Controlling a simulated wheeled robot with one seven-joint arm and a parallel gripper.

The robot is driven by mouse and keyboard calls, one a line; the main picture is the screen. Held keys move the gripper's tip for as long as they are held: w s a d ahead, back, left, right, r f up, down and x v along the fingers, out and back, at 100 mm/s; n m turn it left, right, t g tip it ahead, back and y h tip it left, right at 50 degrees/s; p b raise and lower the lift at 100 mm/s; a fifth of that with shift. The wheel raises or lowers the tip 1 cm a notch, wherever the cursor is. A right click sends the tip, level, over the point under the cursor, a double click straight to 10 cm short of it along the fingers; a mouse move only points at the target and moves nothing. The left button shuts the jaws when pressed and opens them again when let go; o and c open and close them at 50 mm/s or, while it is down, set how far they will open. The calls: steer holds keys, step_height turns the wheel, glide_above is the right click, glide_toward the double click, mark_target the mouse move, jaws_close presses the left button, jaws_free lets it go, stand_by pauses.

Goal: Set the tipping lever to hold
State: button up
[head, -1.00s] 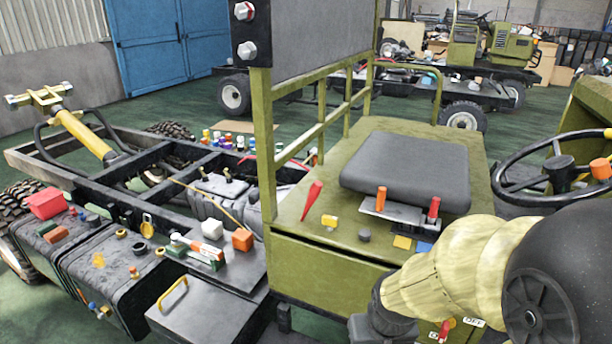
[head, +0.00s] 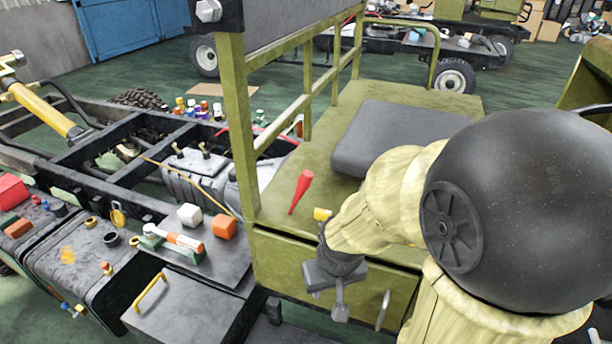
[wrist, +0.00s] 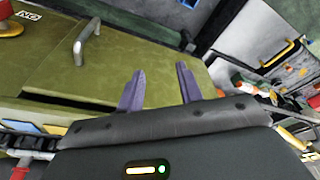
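A red lever (head: 301,190) stands tilted on the olive deck left of the seat in the head view. In the wrist view a red knob (wrist: 12,25) shows at the top left edge beside a small white label (wrist: 28,15). I cannot tell which of these, if either, is the tipping lever; no "hold" mark is readable. My gripper (head: 328,298) hangs in front of the olive cab-base panel, below and right of the red lever. In the wrist view its two purple fingers (wrist: 160,88) are apart with nothing between them.
A metal handle (head: 383,310) sticks out of the olive panel (head: 285,265); it shows in the wrist view (wrist: 88,42) too. The seat (head: 390,140) is partly behind my arm. An olive frame post (head: 240,130) rises left of the red lever. A grey box (head: 175,310) stands lower left.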

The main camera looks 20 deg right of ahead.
steer(key=shift+o, duration=0.4)
steer(key=shift+s, duration=0.1)
steer(key=shift+o, duration=1.1)
steer(key=w+a+r+n+t+h+p, duration=0.5)
steer(key=w+a+r+n+h+p, duration=0.3)
steer(key=n+h, duration=0.8)
steer(key=w+a+r+n, duration=0.3)
steer(key=w+a+n, duration=0.2)
steer(key=a, duration=0.1)
steer(key=shift+w+r+t, duration=0.2)
steer(key=shift+t, duration=0.1)
steer(key=shift+d, duration=0.1)
